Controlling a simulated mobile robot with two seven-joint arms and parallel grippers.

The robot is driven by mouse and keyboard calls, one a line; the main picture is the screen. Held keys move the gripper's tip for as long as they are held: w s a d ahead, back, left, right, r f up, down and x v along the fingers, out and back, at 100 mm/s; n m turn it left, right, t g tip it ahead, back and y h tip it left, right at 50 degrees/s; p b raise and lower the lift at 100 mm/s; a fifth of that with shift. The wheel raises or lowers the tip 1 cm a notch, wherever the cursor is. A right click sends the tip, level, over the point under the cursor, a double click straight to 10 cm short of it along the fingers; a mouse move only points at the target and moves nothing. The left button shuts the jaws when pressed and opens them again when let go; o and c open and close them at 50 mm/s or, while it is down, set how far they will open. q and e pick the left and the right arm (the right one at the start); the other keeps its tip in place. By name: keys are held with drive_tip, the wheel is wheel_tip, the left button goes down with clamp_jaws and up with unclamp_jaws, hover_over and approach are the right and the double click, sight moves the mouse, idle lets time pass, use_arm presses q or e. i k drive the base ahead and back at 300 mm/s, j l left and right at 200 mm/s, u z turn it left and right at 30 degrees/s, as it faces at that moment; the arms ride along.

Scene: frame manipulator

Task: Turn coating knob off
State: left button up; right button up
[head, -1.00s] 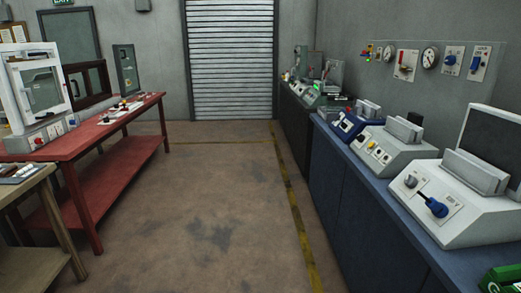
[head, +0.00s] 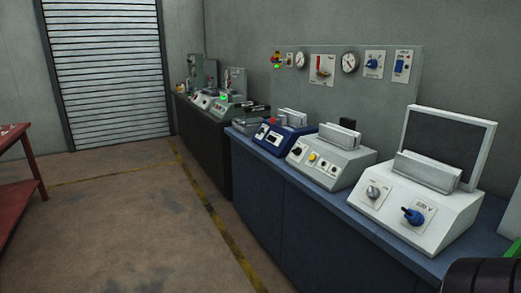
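I cannot tell by label which knob is the coating knob. The white machine (head: 440,228) at the right front of the blue counter has a grey knob (head: 373,192) and a blue handled knob (head: 413,216) on its sloped front. The grey wall panel (head: 345,95) has a blue knob (head: 372,63), a red handle (head: 322,66) and a blue switch (head: 400,66). The middle machine (head: 330,163) has a black knob (head: 297,150) and small buttons. Neither of my grippers shows; a dark ribbed part, probably of my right arm, is at the bottom right corner.
The blue counter (head: 290,205) runs along the right wall. A blue machine (head: 268,136) stands farther along it, and a dark counter (head: 203,140) with more devices is behind. A red table (head: 20,190) is at the left edge. The floor (head: 120,225) between is clear.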

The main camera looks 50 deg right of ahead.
sight(297, 151)
drive_tip(key=i+z, duration=0.25)
drive_tip(key=i, duration=0.35)
drive_tip(key=i+j+z, duration=0.1)
drive_tip(key=i+z, duration=0.2)
drive_tip(key=i, duration=0.35)
drive_tip(key=i+z, duration=0.45)
drive_tip(key=i+j+z, duration=0.2)
drive_tip(key=i+z, duration=0.25)
drive_tip(key=i, duration=0.1)
